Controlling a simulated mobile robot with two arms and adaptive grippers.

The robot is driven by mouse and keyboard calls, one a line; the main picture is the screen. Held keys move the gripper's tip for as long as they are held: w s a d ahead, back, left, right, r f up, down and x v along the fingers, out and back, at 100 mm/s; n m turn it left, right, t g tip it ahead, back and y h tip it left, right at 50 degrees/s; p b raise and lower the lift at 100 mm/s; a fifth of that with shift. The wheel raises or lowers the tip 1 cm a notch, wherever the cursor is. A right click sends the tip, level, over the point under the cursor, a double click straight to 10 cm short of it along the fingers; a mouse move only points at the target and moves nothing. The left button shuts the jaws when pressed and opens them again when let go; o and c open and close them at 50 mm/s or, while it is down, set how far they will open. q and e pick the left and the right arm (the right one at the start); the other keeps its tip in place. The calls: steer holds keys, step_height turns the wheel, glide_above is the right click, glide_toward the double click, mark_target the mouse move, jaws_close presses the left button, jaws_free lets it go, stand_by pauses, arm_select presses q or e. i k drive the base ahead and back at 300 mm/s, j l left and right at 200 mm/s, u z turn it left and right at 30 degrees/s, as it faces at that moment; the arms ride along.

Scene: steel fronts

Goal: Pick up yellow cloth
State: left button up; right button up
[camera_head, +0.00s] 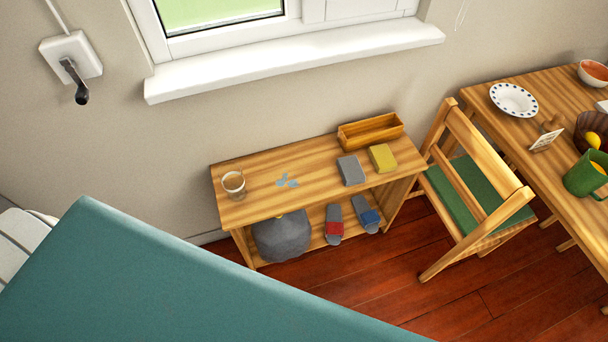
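The yellow cloth (382,158) is a small folded block lying on top of a low wooden shelf bench (257,205), near its right end. A grey folded cloth (351,170) lies just left of it, and an open wooden box (370,132) stands just behind it. Neither of my grippers shows in the head view, so I cannot see whether they are open or shut. Nothing covers the yellow cloth.
A glass (233,184) and a pale blue spill-like patch (288,181) are on the bench. A wooden chair (468,190) with a green seat stands close to its right, before a table (560,110). A large teal surface (150,280) fills the lower left. Red floor (385,285) lies open in front.

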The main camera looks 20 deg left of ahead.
mark_target(381, 157)
steer(key=i+l+z, duration=0.3)
steer(key=i+l, duration=0.35)
steer(key=l, duration=0.15)
